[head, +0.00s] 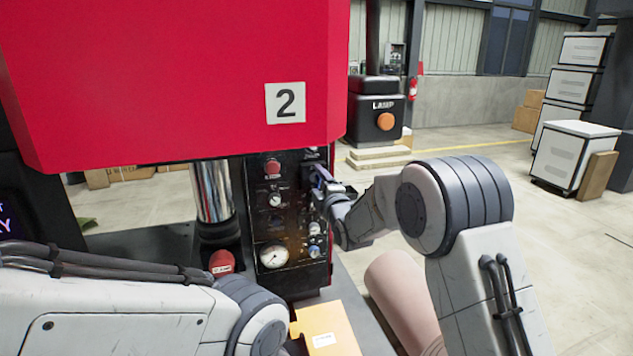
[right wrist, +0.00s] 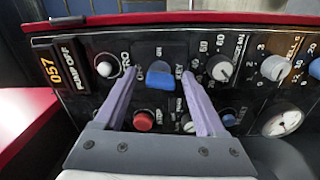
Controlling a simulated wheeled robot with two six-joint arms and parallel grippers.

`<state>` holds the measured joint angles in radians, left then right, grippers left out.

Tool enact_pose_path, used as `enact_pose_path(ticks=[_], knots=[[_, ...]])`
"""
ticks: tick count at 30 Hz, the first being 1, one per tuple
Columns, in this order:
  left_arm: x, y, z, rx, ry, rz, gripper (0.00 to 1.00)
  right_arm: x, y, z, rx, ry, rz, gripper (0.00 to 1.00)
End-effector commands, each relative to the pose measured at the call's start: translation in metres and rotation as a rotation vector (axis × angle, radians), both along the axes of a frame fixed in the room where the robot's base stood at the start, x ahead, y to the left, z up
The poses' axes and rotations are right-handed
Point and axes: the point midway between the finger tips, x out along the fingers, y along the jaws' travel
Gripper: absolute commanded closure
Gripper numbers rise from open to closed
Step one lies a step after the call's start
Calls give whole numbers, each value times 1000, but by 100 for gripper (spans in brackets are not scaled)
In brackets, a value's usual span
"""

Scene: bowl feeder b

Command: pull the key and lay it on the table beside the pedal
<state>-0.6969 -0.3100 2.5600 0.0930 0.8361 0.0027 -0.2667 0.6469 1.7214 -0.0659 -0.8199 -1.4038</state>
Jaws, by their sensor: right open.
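The blue key (right wrist: 160,80) sits in the black control panel (head: 290,235), beside a "KEY" label. My right gripper (head: 320,177) is at the upper right part of the panel in the head view. In the right wrist view its two purple fingers (right wrist: 158,76) are open, one on each side of the key, with a gap to it. Contact cannot be made out. The key itself is hidden or too small to tell in the head view. My left gripper is out of view; only its arm shows. I cannot make out the pedal for certain.
The panel carries a red button (right wrist: 144,120), white knobs (right wrist: 221,68) and a gauge (head: 273,256) near the key. A large red press block (head: 180,80) marked "2" hangs above. A yellow box (head: 325,325) lies below the panel. Open floor is to the right.

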Motion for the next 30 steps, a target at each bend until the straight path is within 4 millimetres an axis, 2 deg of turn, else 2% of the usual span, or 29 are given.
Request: enact_pose_path(ticks=[29, 30], knots=[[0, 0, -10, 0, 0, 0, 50, 0, 0, 0, 0, 0, 0, 28], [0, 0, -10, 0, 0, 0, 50, 0, 0, 0, 0, 0, 0, 43]])
